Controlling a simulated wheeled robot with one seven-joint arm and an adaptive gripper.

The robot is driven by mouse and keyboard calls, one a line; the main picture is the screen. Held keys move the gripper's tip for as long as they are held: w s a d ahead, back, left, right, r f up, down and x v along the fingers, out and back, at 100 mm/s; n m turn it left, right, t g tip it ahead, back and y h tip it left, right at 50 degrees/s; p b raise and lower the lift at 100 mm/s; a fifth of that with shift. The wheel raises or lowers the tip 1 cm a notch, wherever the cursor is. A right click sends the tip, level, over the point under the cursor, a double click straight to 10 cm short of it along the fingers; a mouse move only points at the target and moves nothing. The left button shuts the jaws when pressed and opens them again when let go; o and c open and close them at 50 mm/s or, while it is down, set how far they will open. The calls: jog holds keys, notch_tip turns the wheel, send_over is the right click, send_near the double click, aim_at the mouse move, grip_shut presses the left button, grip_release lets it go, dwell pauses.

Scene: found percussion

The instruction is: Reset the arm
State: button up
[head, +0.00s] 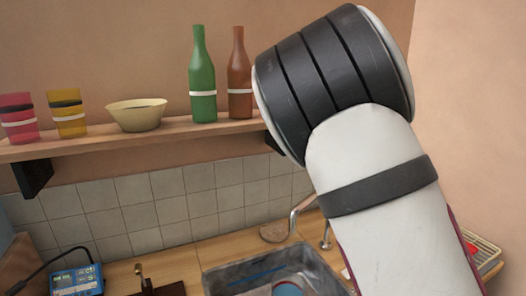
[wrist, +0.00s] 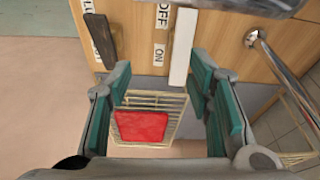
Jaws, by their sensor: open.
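My gripper (wrist: 160,72) shows in the wrist view with its two teal-padded fingers spread wide apart and nothing between the pads. Beyond the fingers is a wire basket (wrist: 178,105) with a red flat item (wrist: 141,126) in it. It appears apart from the fingers. In the head view my arm rises large at the right and bends at a dark banded joint. The gripper itself is out of that view.
In the head view a wooden shelf (head: 110,142) carries two cups, a bowl (head: 137,115), a green bottle (head: 203,80) and a brown bottle (head: 239,77). Below are a sink (head: 222,277), a faucet (head: 294,215) and a blue device (head: 77,281). A dark lever (wrist: 100,38) and white bar (wrist: 182,46) stand near ON/OFF labels.

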jog(key=s+a+r+n+t+y, duration=0.1)
jog(key=s+r+n, duration=0.3)
jog(key=s, duration=0.5)
jog(key=s+a+r+n+t, duration=0.1)
jog(key=s+a+r+n, duration=0.3)
jog(key=s+r, duration=0.3)
jog(key=s+a+r+n+t+y, duration=0.1)
jog(key=s+a+r+n, duration=0.2)
jog(key=s+r, duration=0.3)
jog(key=s+n, duration=0.1)
jog(key=s, duration=0.4)
jog(key=shift+a+r+n+t+y, duration=0.15)
jog(key=shift+r+n+t+y, duration=0.15)
jog(key=shift+t, duration=0.1)
